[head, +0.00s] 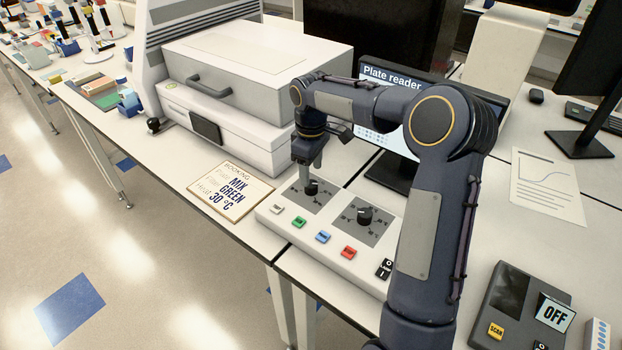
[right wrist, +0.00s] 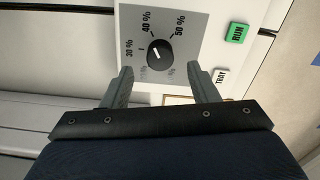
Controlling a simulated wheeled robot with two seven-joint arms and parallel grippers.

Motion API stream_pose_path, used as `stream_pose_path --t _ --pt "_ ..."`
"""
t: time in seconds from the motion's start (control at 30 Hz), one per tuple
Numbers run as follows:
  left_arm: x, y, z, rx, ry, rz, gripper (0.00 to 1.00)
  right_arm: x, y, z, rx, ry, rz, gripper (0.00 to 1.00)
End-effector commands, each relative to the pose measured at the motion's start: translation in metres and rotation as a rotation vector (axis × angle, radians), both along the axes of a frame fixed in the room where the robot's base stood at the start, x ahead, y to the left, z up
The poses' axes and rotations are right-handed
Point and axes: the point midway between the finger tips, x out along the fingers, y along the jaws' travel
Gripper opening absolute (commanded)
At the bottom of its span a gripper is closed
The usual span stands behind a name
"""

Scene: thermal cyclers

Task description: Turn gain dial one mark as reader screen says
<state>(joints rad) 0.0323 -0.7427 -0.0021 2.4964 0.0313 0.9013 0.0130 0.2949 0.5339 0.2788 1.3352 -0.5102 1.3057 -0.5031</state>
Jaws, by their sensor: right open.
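A white control box (head: 335,238) carries two black dials on grey plates. My right gripper (head: 312,178) is directly over the left dial (head: 312,188), pointing down. In the right wrist view this dial (right wrist: 160,54) has percent marks, with 30, 40 and 50 % readable; its white line leans toward the 30–40 % side. The open, empty fingers (right wrist: 160,88) are at the dial's near side, not closed on it. The right dial (head: 365,214) stands free. Which dial is gain is not readable. The plate reader screen (head: 385,76) is mostly hidden by my right arm.
The box has white, green (head: 299,222), blue (head: 323,237) and red (head: 348,252) buttons and a black switch (head: 384,268). A booking card (head: 232,192) lies left of it. A large white instrument (head: 240,85) stands behind left. A device marked OFF (head: 520,310) is at right.

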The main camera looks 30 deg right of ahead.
Motion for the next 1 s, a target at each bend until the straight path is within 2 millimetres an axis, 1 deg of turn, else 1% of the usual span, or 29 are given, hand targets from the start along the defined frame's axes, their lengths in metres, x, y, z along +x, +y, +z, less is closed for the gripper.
stream_pose_path --t 0.03,0.1,0.2,0.3,0.43,0.6,0.63,0.93,0.97,1.0 --pt "0.0 0.0 0.002 0.0 0.0 0.0 0.0 -0.001 0.0 -0.009 0.002 0.005 0.0 0.54" --pt "0.0 0.0 0.004 0.0 0.0 0.0 0.0 -0.001 0.0 -0.019 0.002 0.004 0.0 0.54" --pt "0.0 0.0 0.005 0.0 0.0 0.0 0.0 0.0 0.0 -0.032 0.001 0.003 0.0 0.54" --pt "0.0 0.0 0.006 0.0 0.0 0.0 0.0 -0.001 0.0 -0.04 0.001 0.002 0.0 0.54" --pt "0.0 0.0 0.006 0.0 0.0 0.0 0.0 0.0 0.001 -0.044 0.001 0.0 -0.001 0.54" --pt "0.0 0.0 0.006 0.0 0.0 0.0 0.0 0.0 0.0 -0.044 0.001 -0.001 -0.001 0.54" --pt "0.0 0.0 0.006 0.0 0.0 0.0 0.0 0.0 0.0 -0.044 0.001 -0.001 -0.001 0.53" --pt "0.0 0.0 0.006 0.0 0.0 0.0 0.0 0.0 0.0 -0.043 0.001 -0.001 -0.001 0.13" --pt "0.0 0.0 0.006 0.0 0.0 0.0 0.0 0.0 0.0 -0.043 0.001 -0.001 -0.001 0.1" --pt "0.0 0.0 0.006 0.0 0.0 0.0 0.0 0.0 0.0 -0.043 0.001 -0.001 -0.001 0.09"
